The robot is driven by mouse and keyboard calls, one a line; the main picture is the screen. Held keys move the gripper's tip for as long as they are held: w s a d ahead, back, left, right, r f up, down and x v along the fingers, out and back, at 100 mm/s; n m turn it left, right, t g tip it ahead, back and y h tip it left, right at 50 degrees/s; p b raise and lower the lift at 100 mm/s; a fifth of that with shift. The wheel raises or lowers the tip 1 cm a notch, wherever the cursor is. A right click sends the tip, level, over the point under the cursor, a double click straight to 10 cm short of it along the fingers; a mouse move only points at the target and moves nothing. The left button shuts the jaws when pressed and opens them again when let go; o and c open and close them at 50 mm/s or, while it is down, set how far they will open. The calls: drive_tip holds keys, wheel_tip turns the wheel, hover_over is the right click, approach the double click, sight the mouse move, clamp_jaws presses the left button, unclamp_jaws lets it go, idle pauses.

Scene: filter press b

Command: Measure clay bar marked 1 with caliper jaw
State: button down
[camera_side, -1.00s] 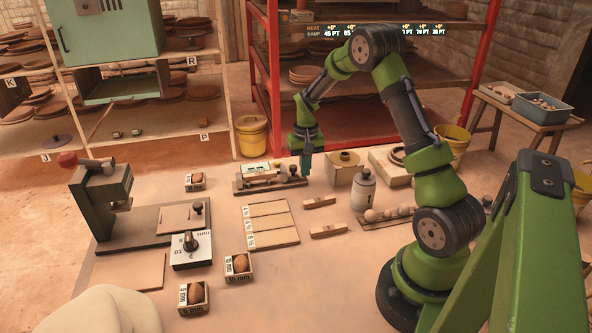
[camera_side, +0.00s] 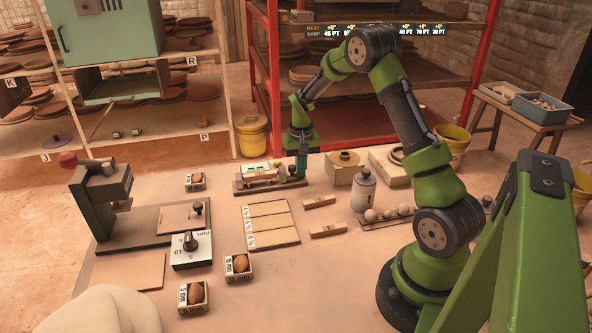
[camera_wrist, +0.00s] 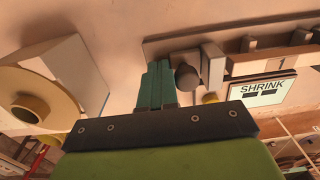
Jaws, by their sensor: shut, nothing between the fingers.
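The caliper (camera_side: 247,186) stands at the back middle of the table, with a dark round knob at its right end. In the wrist view the knob (camera_wrist: 188,78) sits beside a grey upright jaw block (camera_wrist: 212,66). The clay bar marked 1 (camera_wrist: 262,66) lies in the caliper behind the SHRINK display (camera_wrist: 262,91), to the right of that block. My gripper (camera_wrist: 155,80) is shut and empty, pointing down just outside the knob, on the side away from the bar. It also shows at the caliper's right end in the side view (camera_side: 302,176). I cannot tell whether the fingers touch the knob.
Two loose bars (camera_side: 320,201) (camera_side: 328,231) lie in front of the caliper, beside a slotted board (camera_side: 270,226). A block with a yellow ring (camera_side: 345,168) and a grey bottle (camera_side: 364,192) stand to the right. A press (camera_side: 103,205) stands at the left.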

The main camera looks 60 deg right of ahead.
drive_tip(key=shift+w+a, duration=0.6)
drive_tip(key=shift+a, duration=0.05)
idle(1.0)
drive_tip(key=shift+s+d, duration=0.35)
drive_tip(key=shift+d, duration=0.05)
idle(0.4)
wheel_tip(320, 180, up, 8)
drive_tip(key=shift+s+d, duration=0.15)
idle(1.0)
drive_tip(key=s+a+r+n+t, duration=0.1)
drive_tip(key=s+a+r+t, duration=0.1)
drive_tip(key=s+a+r, duration=0.3)
drive_tip(key=s+a+r+n+t+y, duration=0.1)
drive_tip(key=s+a+r, duration=0.4)
drive_tip(key=a, duration=0.7)
drive_tip(key=s+a+r+n+t+y, duration=0.1)
drive_tip(key=s+a+r+n+t, duration=0.2)
drive_tip(key=s+a, duration=0.4)
drive_tip(key=shift+s+a+r+t, duration=0.15)
drive_tip(key=shift+a+r+t, duration=0.45)
drive_tip(key=shift+a+r, duration=0.25)
